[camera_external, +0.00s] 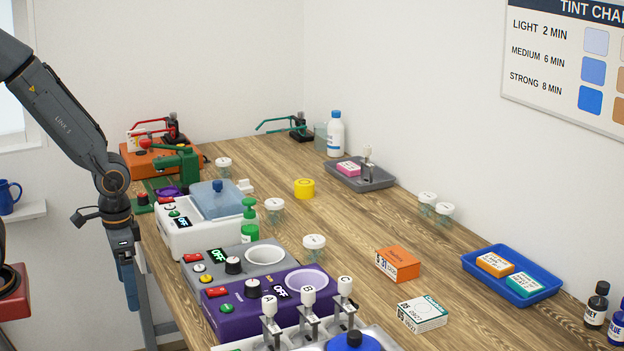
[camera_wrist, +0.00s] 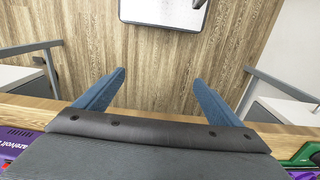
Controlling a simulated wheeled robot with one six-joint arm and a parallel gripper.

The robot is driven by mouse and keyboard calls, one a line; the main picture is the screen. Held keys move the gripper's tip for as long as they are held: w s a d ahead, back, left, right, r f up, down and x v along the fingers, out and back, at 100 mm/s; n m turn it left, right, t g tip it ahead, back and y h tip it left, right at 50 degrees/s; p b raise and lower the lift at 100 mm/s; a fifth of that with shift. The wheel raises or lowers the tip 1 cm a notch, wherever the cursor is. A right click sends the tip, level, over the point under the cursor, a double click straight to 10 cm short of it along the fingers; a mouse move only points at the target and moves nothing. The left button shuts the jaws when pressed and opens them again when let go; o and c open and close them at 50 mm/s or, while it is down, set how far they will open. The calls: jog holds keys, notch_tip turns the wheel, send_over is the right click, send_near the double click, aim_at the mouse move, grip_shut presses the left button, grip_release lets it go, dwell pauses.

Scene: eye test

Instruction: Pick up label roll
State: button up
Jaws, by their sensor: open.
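A short yellow roll (camera_external: 304,189), which looks like the label roll, lies on the wooden table (camera_external: 345,230) near its middle, toward the back. It has a dark opening in its top and stands clear of the things around it. My gripper (camera_external: 132,303) hangs low at the left, beside the table's left edge and well away from the roll. In the wrist view my gripper (camera_wrist: 159,78) shows two blue fingers spread wide with nothing between them. The roll does not show in that view.
A white machine (camera_external: 190,232) with a blue lid, a grey unit (camera_external: 215,268) and a purple unit (camera_external: 235,318) line the table's left side. A grey tray (camera_external: 378,180) stands behind the roll to the right. A jar (camera_external: 274,208) stands in front. Bare wood lies right of the roll.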

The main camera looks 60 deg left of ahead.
jog(key=c, duration=0.6)
jog(key=shift+r, duration=0.15)
